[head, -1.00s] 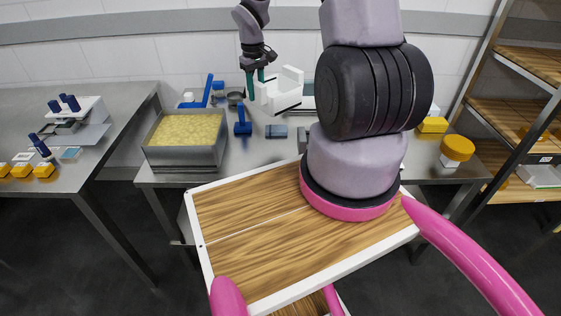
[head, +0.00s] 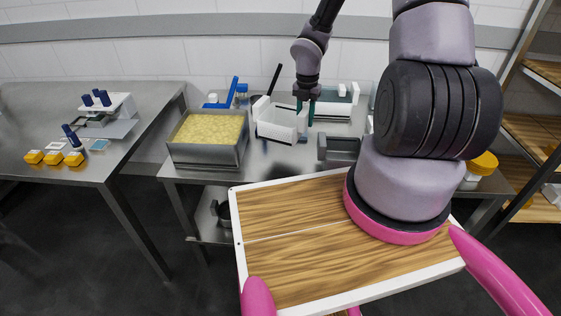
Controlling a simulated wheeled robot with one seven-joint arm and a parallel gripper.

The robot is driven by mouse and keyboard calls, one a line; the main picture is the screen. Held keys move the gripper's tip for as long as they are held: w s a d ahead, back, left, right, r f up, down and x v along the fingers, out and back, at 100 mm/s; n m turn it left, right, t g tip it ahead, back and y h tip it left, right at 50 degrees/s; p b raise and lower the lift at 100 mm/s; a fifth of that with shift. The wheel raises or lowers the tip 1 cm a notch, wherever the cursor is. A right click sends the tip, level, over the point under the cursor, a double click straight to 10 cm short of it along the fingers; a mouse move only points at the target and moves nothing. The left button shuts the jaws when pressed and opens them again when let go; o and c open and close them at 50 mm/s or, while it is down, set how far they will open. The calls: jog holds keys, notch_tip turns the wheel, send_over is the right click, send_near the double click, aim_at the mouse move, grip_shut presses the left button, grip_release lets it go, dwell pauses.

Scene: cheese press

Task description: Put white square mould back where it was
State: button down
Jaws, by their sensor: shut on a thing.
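The white square mould (head: 275,125) is an open-topped white box over the middle of the steel table in the head view. My gripper (head: 304,112) points down with green fingertips at the mould's right side, and is shut on its wall there. The mould looks roughly upright, with its open side up. I cannot tell whether its base touches the table or hangs just above it.
A steel vat of yellow curd (head: 208,138) stands left of the mould. A dark grey tray (head: 339,148) lies to its right, and a blue angled tool (head: 230,95) behind. A white item (head: 341,92) lies at the back. A side table (head: 60,115) stands left.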

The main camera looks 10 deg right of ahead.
jog(key=n, duration=0.2)
jog(key=shift+s+a+f+n, duration=0.15)
jog(key=shift+a+f+n, duration=0.1)
jog(key=shift+n, duration=0.15)
jog(key=shift+f+n, duration=0.2)
jog(key=shift+n, duration=0.2)
notch_tip(320, 180, down, 10)
jog(key=shift+r, duration=0.15)
jog(key=shift+a, duration=0.1)
jog(key=c, duration=0.6)
grip_release()
